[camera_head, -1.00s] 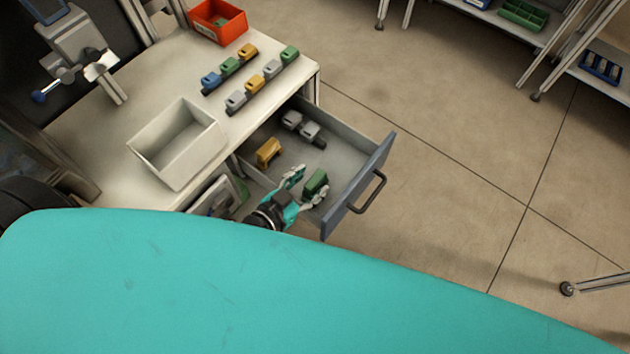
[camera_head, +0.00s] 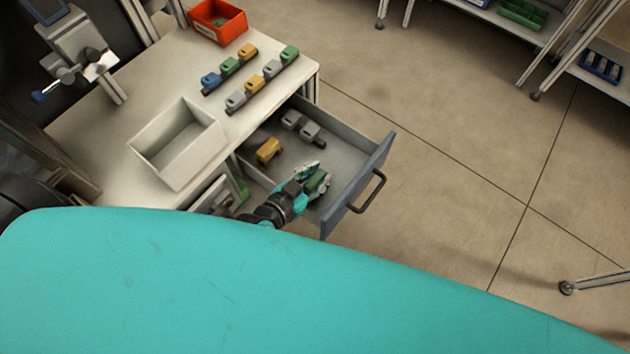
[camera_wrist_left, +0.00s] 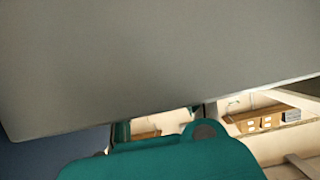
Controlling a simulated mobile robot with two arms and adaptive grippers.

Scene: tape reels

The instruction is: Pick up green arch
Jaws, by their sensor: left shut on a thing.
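The green arch (camera_head: 316,187) is in the front part of the open drawer in the head view. My left gripper (camera_head: 312,177) reaches into the drawer with its fingers on both sides of the green arch, shut on it, and they cover part of it. In the left wrist view, part of my teal gripper (camera_wrist_left: 165,162) fills the bottom, and the green arch cannot be made out for sure. My right gripper is in neither view.
The open drawer (camera_head: 347,158) also holds an orange arch (camera_head: 268,150) and grey pieces (camera_head: 309,132) further back. On the tabletop stand a pale bin (camera_head: 150,138), a red bin (camera_head: 232,30) and two rows of coloured pieces (camera_head: 262,85).

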